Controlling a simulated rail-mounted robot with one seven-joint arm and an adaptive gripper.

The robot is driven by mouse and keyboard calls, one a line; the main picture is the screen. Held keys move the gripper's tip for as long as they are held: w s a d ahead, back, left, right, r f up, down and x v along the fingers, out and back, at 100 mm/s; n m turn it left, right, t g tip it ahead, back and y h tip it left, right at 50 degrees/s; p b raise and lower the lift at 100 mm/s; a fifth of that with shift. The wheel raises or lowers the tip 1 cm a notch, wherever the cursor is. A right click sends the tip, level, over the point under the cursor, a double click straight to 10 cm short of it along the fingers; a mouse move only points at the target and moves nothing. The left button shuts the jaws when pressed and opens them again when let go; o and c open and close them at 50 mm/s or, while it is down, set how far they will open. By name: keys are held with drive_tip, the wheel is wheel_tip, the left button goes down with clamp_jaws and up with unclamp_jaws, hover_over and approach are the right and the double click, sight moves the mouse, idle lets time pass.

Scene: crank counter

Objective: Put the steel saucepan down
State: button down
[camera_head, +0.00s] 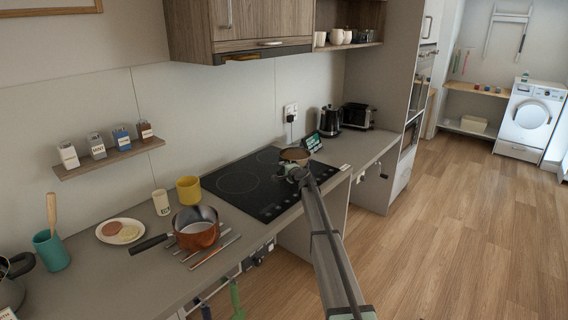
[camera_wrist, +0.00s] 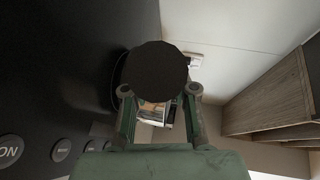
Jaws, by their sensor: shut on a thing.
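A small round pan (camera_head: 295,154) with a brownish inside, which I take for the steel saucepan, is at my gripper (camera_head: 293,172) over the right part of the black hob. In the wrist view my gripper (camera_wrist: 159,92) has a dark round piece (camera_wrist: 156,72) between its fingertips, likely the handle end; it hides most of the pan. My gripper is shut on it. I cannot tell whether the pan touches the hob (camera_head: 237,182). A copper saucepan (camera_head: 197,236) with a dark handle stands on metal bars on the counter at the left.
A kettle (camera_head: 329,121) and a toaster (camera_head: 357,116) stand behind to the right, with a small dark display (camera_head: 313,142) near the pan. A yellow mug (camera_head: 188,189), a pale cup (camera_head: 161,202) and a plate (camera_head: 121,231) are at the left. The hob's left part is clear.

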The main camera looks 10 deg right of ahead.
drive_tip(key=shift+f, duration=0.55)
drive_tip(key=c, duration=0.9)
unclamp_jaws()
drive_tip(key=shift+s, duration=0.35)
drive_tip(key=b+v, duration=0.3)
drive_tip(key=v, duration=0.8)
drive_tip(key=shift+s+d, duration=0.15)
drive_tip(key=shift+s, duration=0.05)
